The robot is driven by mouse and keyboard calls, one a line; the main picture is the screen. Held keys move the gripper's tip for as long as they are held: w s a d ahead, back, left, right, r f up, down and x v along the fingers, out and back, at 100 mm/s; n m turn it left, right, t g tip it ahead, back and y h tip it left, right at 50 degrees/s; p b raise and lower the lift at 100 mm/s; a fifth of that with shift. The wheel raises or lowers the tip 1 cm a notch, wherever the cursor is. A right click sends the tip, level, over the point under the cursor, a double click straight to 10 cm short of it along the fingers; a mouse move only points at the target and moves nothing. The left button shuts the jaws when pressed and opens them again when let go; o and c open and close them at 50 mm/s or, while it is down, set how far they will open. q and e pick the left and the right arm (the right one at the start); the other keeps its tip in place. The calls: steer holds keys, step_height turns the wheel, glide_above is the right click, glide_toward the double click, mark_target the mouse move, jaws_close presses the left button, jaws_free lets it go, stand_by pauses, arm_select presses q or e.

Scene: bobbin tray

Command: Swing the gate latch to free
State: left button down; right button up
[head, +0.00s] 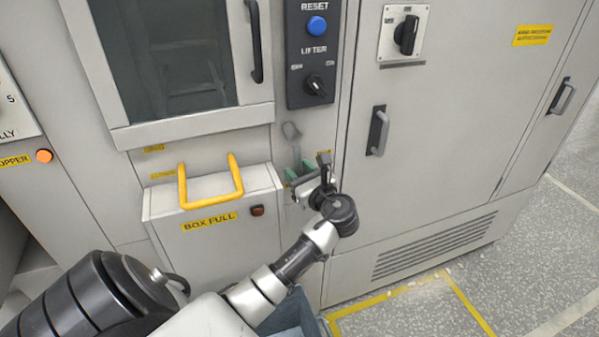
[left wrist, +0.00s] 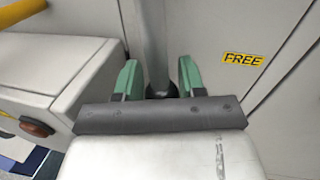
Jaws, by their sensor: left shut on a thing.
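The gate latch is a grey lever on the cabinet panel, right of the yellow-handled box. Its rounded upper end (head: 291,130) shows above my left gripper (head: 300,172) in the head view. In the left wrist view the grey latch bar (left wrist: 157,45) stands upright between the green fingers of my left gripper (left wrist: 158,80), which is shut on it. A yellow FREE label (left wrist: 243,59) is on the panel to the right of the latch. The lower part of the latch is hidden behind the gripper. My right gripper is not in view.
A control panel with a blue button and a knob (head: 315,85) is above. A door handle (head: 378,132) is to the right.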

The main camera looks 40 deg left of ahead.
arm_select(q)
steer(key=shift+w+d, duration=0.1)
steer(key=w+n, duration=0.1)
steer(key=w+d+r+n+h+p, duration=0.1)
steer(key=n, duration=0.1)
steer(key=w+d+n, duration=0.1)
steer(key=w+n, duration=0.1)
steer(key=shift+r, duration=0.4)
steer(key=w+r+n, duration=0.1)
steer(key=d+n+p, duration=0.1)
steer(key=n, duration=0.1)
steer(key=shift+w+r+h, duration=0.4)
steer(key=shift+w+d+r+n+t, duration=0.2)
steer(key=shift+w+r+n+t, duration=0.25)
steer(key=shift+r+n, duration=0.35)
steer(key=c, duration=0.7)
jaws_free()
steer(key=shift+d, duration=0.1)
